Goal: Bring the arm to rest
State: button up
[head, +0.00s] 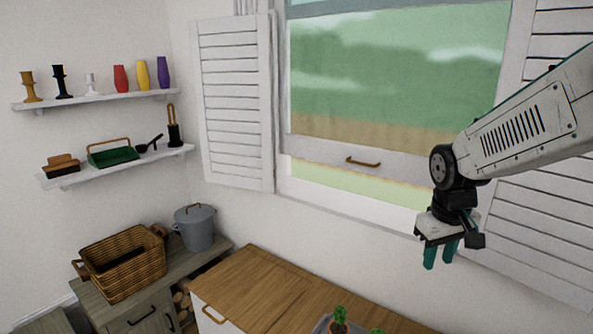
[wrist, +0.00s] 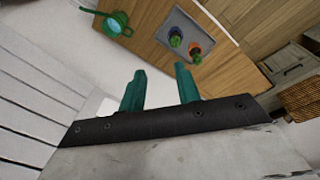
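My gripper (head: 440,256) hangs from the arm at the right of the head view, fingers pointing down, in front of the window and right shutter. In the wrist view its two teal fingers (wrist: 160,84) stand apart with nothing between them. The gripper is open and empty, well above the wooden top (head: 262,285) of the low cabinet. No object touches the fingers.
A grey tray (wrist: 180,22) with small potted plants sits on the wooden top, with a green can (wrist: 114,24) near it. A wicker basket (head: 122,263) and grey pot (head: 195,228) stand at left. Two wall shelves (head: 100,98) hold several items. The open window's shutter (head: 237,105) juts out.

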jog(key=s+a+r+m, duration=0.1)
jog(key=s+r, duration=0.1)
jog(key=s, duration=1)
jog(key=s+a+r+m+y, duration=0.1)
jog(key=s+r, duration=0.2)
jog(key=s, duration=0.9)
jog(key=shift+a+r, duration=0.3)
jog(key=shift+r, duration=0.05)
jog(key=shift+s, duration=0.1)
